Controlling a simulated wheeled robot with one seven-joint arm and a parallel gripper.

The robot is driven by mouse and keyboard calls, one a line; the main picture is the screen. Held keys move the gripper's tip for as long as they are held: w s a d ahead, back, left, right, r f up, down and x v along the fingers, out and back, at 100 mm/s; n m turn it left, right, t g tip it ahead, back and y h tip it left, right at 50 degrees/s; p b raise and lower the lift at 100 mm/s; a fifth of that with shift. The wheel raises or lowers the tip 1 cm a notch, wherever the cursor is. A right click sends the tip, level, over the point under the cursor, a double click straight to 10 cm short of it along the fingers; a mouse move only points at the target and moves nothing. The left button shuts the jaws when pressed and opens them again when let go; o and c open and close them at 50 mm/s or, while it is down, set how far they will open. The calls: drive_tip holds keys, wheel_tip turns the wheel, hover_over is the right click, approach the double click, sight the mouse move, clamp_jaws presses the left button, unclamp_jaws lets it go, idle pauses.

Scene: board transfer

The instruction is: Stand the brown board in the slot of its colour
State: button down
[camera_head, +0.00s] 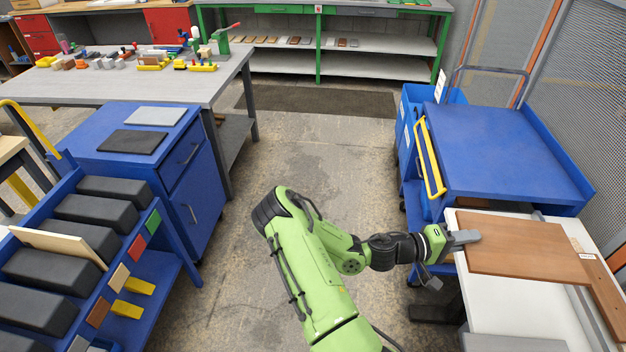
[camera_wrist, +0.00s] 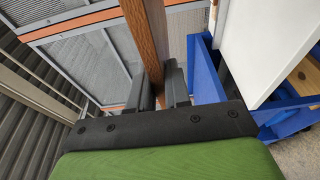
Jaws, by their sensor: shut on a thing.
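The brown board (camera_head: 520,248) is flat, with its left edge in my gripper (camera_head: 468,237), over the white table at the right. In the wrist view the board (camera_wrist: 146,40) shows edge-on between the two dark fingers of my gripper (camera_wrist: 157,85), which are shut on it. A gap shows there between the board and the white table (camera_wrist: 247,45), so the board looks raised. The slotted rack stands at the lower left, with dark blocks (camera_head: 95,213) and slots between them. A brown tag (camera_head: 98,312) marks one slot near its front.
A cream board (camera_head: 62,240) stands in a rack slot. Other tags are red (camera_head: 139,248), green (camera_head: 153,222) and tan (camera_head: 120,277). A blue cabinet (camera_head: 175,170) is behind the rack; a blue trolley (camera_head: 505,150) is behind the white table (camera_head: 515,312). Open floor (camera_head: 330,150) lies between.

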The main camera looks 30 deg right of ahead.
drive_tip(key=w+a+r+t+y+p, duration=0.2)
drive_tip(key=r+t+y+p, duration=0.4)
drive_tip(key=y+p, duration=0.8)
drive_tip(key=a+t+p, duration=0.1)
drive_tip(key=p, duration=0.3)
drive_tip(key=shift+a+r+y, duration=0.25)
drive_tip(key=shift+a+y, duration=0.05)
drive_tip(key=shift+a, duration=0.05)
idle(0.4)
